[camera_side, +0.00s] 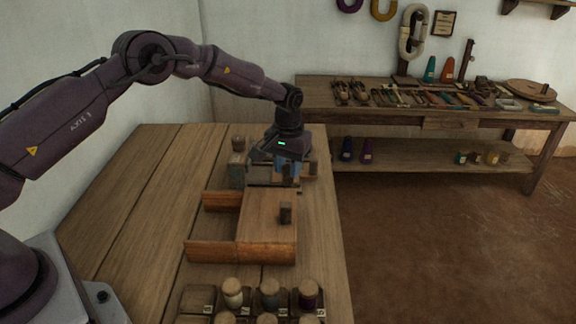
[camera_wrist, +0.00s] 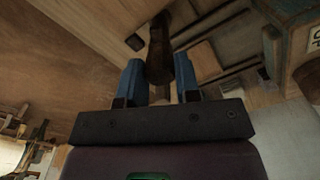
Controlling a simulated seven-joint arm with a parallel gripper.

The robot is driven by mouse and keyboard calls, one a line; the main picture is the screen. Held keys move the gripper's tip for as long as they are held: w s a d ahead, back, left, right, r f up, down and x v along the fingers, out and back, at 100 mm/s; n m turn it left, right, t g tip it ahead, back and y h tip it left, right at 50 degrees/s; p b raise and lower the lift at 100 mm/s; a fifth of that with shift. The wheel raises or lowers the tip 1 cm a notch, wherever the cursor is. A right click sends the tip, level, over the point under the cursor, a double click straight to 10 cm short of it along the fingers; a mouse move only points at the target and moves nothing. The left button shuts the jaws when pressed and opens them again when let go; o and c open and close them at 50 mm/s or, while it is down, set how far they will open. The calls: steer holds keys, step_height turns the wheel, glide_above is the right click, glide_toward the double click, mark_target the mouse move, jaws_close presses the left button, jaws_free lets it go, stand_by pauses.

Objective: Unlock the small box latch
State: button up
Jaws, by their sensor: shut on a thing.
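My gripper (camera_side: 287,180) points down over the far end of the table, just behind a wooden box (camera_side: 267,256). In the wrist view its two blue fingers (camera_wrist: 159,82) are closed on a dark brown wooden piece (camera_wrist: 159,52), a narrow upright bar or handle. I cannot tell for sure whether this piece is the latch. The box has a flat lid or panel (camera_side: 262,218) with a small dark knob (camera_side: 286,214) on it. The fingers are apart from this knob. My gripper hides part of the low wooden frame behind the box.
A rack (camera_side: 196,298) with several capped jars stands at the table's near end. Small blocks or jars (camera_side: 237,172) stand left of my gripper. A workbench (camera_side: 440,118) with many tools is along the back wall. The table's left side is clear.

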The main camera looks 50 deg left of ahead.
mark_target(288, 167)
steer(key=m, duration=1.2)
steer(key=shift+m, duration=0.3)
stand_by(0.4)
steer(key=o, duration=0.9)
step_height(288, 167, up, 13)
